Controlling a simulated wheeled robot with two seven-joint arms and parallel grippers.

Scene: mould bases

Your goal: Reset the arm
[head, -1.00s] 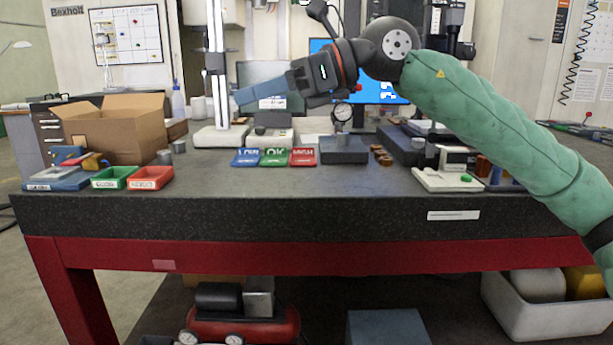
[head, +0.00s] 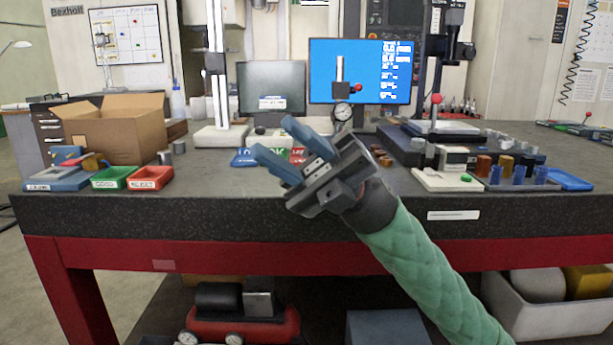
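My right gripper (head: 281,153) is in front of the middle of the dark workbench (head: 150,208), its arm in a green sleeve coming up from the lower right. Its two blue fingers are spread apart with nothing between them, and they point up and to the left. It hides part of the blue, green and red signs (head: 245,157) behind it. My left gripper does not show in the head view.
On the bench's left stand an open cardboard box (head: 115,135), a green tray (head: 111,178) and a red tray (head: 151,178). A dial gauge stand (head: 342,112) is behind the gripper. A white block with a green button (head: 446,180) and several small cylinders sit at right.

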